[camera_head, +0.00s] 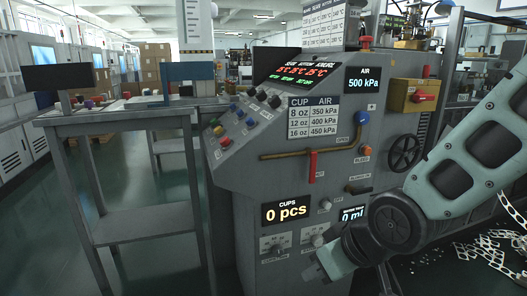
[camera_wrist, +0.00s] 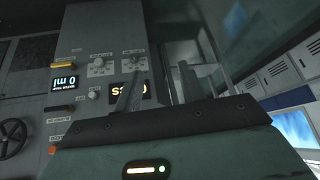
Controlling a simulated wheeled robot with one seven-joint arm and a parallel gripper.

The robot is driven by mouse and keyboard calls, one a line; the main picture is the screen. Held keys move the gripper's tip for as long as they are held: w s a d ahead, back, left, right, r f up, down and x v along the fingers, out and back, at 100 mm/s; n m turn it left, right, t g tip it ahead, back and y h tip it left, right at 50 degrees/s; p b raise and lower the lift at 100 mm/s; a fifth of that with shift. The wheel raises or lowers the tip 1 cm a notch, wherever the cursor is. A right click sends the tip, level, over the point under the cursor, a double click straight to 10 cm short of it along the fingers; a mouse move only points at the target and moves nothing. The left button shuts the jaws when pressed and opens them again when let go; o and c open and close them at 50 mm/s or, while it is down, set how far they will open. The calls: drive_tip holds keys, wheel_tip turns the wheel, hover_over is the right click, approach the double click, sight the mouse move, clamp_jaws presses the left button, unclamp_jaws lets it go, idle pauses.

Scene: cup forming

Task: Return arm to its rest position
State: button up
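My arm comes in from the right in the head view, its pale green link slanting down to a dark round joint low in front of the machine. The fingers of my gripper cannot be made out there. In the wrist view my gripper (camera_wrist: 160,84) shows two dark fingers standing apart, with nothing seen between them. Beyond them is the grey control panel (camera_wrist: 93,120), which appears upside down. The same machine (camera_head: 240,210) fills the middle of the head view. Its counter display (camera_head: 286,213) reads 0 pcs. My arm hides the panel's lower right part.
A black handwheel (camera_head: 405,153), a red-handled lever (camera_head: 313,166) and a brass pipe (camera_head: 290,155) stick out from the panel. A grey table (camera_head: 120,118) stands to the left. The floor at far left is open.

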drive_tip(key=s+d+r+n+g+h, duration=0.1)
drive_tip(key=s+g+h, duration=0.15)
drive_tip(key=s, duration=0.55)
drive_tip(key=s+d+r+g+h, duration=0.1)
drive_tip(key=s+d+g, duration=0.15)
drive_tip(key=s, duration=0.55)
wheel_tip(320, 180, up, 21)
drive_tip(key=p, duration=2)
drive_tip(key=shift+s+f, duration=0.15)
drive_tip(key=shift+f, duration=0.05)
drive_tip(key=shift+a, duration=0.1)
